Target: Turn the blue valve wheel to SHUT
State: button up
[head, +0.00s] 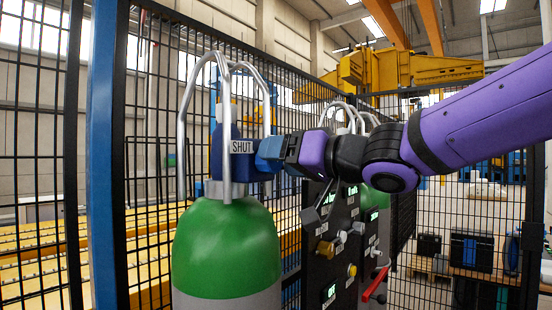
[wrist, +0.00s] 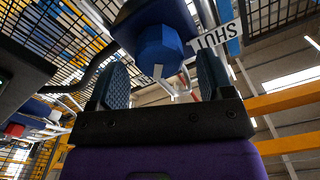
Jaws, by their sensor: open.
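A blue valve wheel (head: 270,152) is on the side of a dark blue valve body (head: 224,151) atop a green cylinder (head: 227,245). A white SHUT label (head: 241,147) is on the body beside the wheel. In the wrist view the faceted wheel (wrist: 160,48) shows with a small white mark at its lower edge, and the SHUT label (wrist: 217,34) is to its right. My gripper (wrist: 162,64) is open, one finger on each side of the wheel's near part, with gaps visible. In the head view my gripper (head: 283,152) is right at the wheel; contact cannot be told.
Silver guard bars (head: 186,125) arch over the valve. Black mesh fencing with a blue post (head: 104,150) stands behind and left.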

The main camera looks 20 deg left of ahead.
jog(key=shift+x, duration=0.95)
jog(key=c, duration=0.9)
